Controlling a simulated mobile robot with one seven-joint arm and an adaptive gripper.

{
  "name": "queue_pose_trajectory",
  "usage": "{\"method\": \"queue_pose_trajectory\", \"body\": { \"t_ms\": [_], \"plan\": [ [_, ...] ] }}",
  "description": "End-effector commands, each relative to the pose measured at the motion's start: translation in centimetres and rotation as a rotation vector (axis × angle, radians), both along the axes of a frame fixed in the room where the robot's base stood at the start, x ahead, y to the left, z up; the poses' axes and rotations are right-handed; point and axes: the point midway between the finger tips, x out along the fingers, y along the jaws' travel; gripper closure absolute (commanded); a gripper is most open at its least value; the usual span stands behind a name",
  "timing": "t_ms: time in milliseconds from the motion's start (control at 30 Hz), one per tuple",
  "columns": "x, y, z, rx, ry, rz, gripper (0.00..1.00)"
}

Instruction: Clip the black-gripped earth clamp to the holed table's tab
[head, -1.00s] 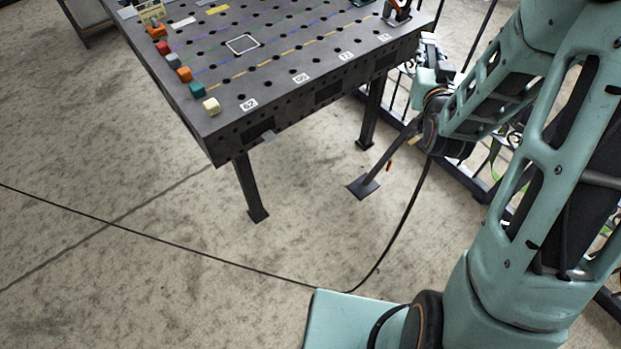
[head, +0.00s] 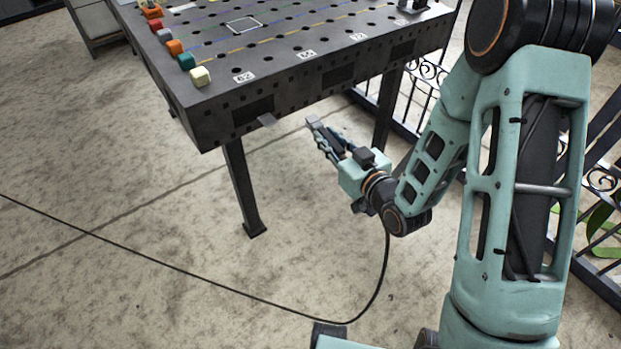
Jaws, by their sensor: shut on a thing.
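The holed table (head: 215,112) is dark grey steel and stands at the upper left and middle. Its small grey tab (head: 266,120) sticks out of the front side, below a dark slot. My gripper (head: 318,128) is right of the tab, apart from it, and points up and left. Its fingers are shut on a dark thing, which I take as the black-gripped earth clamp (head: 339,139). The clamp is small and mostly hidden by the fingers, so its jaws cannot be made out. A black cable (head: 384,270) hangs from behind my wrist to the floor.
The cable runs along the floor to the left edge. Table legs (head: 243,190) stand below the tab and at the right (head: 386,110). Coloured blocks (head: 187,61) line the table's left edge. A dark metal railing (head: 425,85) stands behind my arm.

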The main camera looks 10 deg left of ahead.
Motion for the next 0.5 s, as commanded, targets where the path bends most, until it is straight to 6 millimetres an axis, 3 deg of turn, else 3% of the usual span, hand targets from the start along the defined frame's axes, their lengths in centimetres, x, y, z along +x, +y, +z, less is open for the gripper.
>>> {"method": "queue_pose_trajectory", "body": {
  "t_ms": [33,200,500],
  "plan": [
    [-0.6,0.8,-2.3,0.001,-0.002,0.028,1.0],
    [-2.4,2.7,-4.9,0.002,-0.002,0.1,1.0],
    [-3.0,4.0,-5.5,0.001,-0.003,0.135,1.0]
  ]
}}
